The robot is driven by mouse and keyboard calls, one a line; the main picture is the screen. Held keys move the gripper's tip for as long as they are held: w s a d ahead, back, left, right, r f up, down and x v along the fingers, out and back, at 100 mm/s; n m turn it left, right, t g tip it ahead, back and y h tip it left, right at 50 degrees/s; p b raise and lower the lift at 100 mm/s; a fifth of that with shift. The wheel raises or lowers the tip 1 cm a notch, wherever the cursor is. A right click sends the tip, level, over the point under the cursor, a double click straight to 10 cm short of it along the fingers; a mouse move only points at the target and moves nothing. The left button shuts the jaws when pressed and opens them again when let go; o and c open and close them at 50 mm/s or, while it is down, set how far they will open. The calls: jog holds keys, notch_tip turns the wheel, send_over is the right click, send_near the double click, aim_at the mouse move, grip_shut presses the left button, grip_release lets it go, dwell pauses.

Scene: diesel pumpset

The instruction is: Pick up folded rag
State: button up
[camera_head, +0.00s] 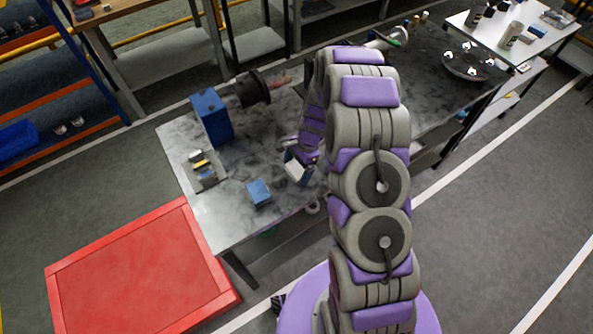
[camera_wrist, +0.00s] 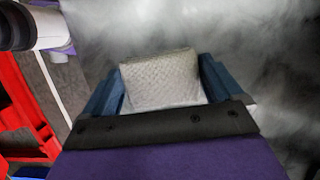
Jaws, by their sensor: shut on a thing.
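The folded rag (camera_wrist: 161,80) is a pale, textured block between the two blue fingers of my gripper (camera_wrist: 160,85) in the wrist view. The fingers sit against its left and right sides, so my gripper is shut on it. In the head view the white rag (camera_head: 295,171) shows at the end of my arm, over the front part of the grey metal table (camera_head: 180,150). My gripper is mostly hidden by the arm there. I cannot tell whether the rag touches the table.
A small blue block (camera_head: 258,192) lies on the table left of the rag. A tall blue box (camera_head: 211,118), a dark spool (camera_head: 252,89) and a tray of small items (camera_head: 207,181) stand farther back and left. A red platform (camera_head: 140,275) lies on the floor at left.

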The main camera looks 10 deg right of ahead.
aim_at(293, 172)
jog(key=shift+a, duration=0.55)
jog(key=shift+a+r, duration=0.15)
jog(key=shift+r, duration=0.3)
jog(key=shift+c, duration=0.6)
jog(key=r, duration=0.1)
jog(key=d+r+p, duration=0.1)
jog(key=r, duration=0.1)
jog(key=shift+s+d, duration=0.15)
jog(key=shift+s, duration=0.05)
jog(key=s+d, duration=0.1)
jog(key=s, duration=0.3)
jog(key=s+d, duration=0.1)
jog(key=s, duration=0.4)
jog(key=s+d+r+p, duration=0.1)
jog(key=s+d, duration=0.1)
jog(key=s, duration=0.2)
jog(key=shift+s, duration=0.3)
jog(key=shift+c, duration=0.7)
jog(key=shift+s+d, duration=0.3)
jog(key=shift+s, duration=0.3)
jog(key=shift+a, duration=0.15)
